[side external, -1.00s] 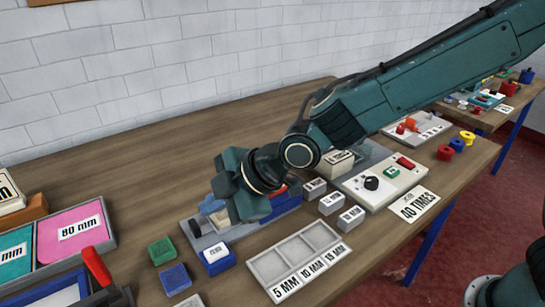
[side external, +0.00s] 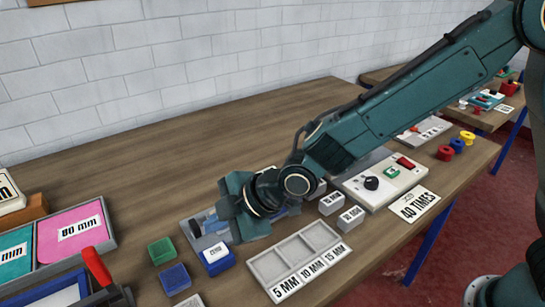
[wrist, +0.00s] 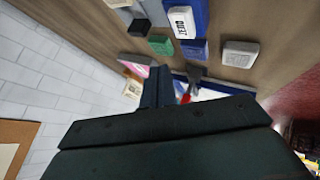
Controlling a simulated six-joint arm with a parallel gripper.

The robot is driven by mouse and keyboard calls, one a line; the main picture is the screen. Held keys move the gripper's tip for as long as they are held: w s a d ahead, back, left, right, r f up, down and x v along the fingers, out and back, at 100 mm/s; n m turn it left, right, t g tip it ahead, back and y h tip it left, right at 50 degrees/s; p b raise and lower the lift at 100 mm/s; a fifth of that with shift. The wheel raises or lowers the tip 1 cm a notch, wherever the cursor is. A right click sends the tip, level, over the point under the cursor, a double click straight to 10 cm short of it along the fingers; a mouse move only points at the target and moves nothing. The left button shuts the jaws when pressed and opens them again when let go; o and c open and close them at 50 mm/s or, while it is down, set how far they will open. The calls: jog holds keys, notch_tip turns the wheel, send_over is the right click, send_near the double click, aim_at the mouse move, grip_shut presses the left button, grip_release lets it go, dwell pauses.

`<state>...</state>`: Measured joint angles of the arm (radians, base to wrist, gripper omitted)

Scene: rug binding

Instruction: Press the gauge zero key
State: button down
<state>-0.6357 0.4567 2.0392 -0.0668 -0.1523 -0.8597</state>
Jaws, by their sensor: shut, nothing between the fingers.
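My gripper (side external: 215,222) is shut and empty, low over a grey-based device (side external: 194,238) that has blue and pale parts and is mostly hidden by the hand. In the wrist view my dark gripper (wrist: 158,88) points towards the table. A blue block (side external: 217,264) with a white labelled top stands just in front of the device; its white top (wrist: 182,22) also shows in the wrist view. No key clearly marked as the gauge zero is readable. I cannot tell whether the fingertips touch anything.
A green box (side external: 161,251) and a blue box (side external: 175,278) stand at the front left. A grey three-part tray (side external: 300,258) lies to the right. Small grey blocks (side external: 350,218) and a control panel (side external: 378,188) with knob and keys stand beyond. The table's back left is clear.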

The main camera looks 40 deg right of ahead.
aim_at(222, 251)
jog(key=shift+f, duration=2.1)
jog(key=shift+f, duration=0.85)
dwell(1.7)
jog(key=shift+r, duration=0.9)
jog(key=shift+r, duration=2.5)
